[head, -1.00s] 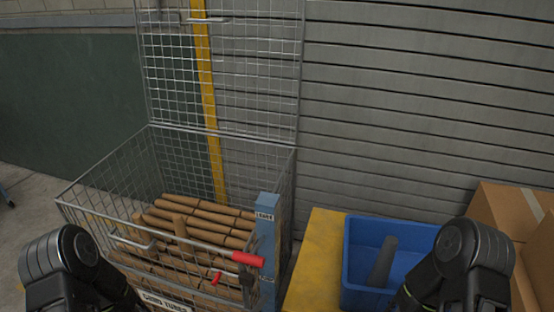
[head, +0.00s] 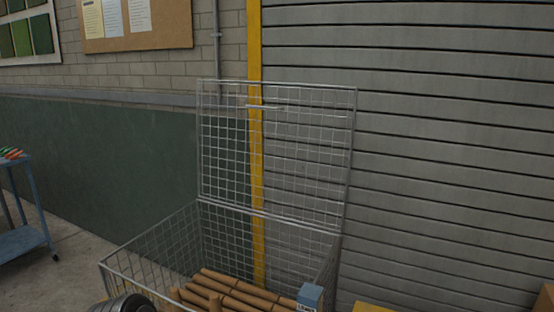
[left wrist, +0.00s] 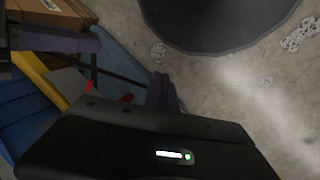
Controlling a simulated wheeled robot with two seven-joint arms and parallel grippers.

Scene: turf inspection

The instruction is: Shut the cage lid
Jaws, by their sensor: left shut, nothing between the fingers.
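The wire cage (head: 152,238) stands at the lower middle of the head view, its lower part cut off by the bottom edge. Its mesh lid (head: 300,150) stands open and upright along the back rim, with a small handle bar (head: 265,107) near its top edge. Brown tubes (head: 235,286) lie inside. In the left wrist view, my left gripper (left wrist: 163,92) shows as dark, shut fingers above its black body, holding nothing. Only a rounded piece of my arm shows at the bottom left of the head view. My right gripper is out of view.
A blue post (head: 311,296) stands at the cage's front right corner. A yellow surface (head: 372,307) and a cardboard box (head: 544,299) show at bottom right. A slatted shutter (head: 440,150) is behind. A blue cart (head: 22,240) stands far left.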

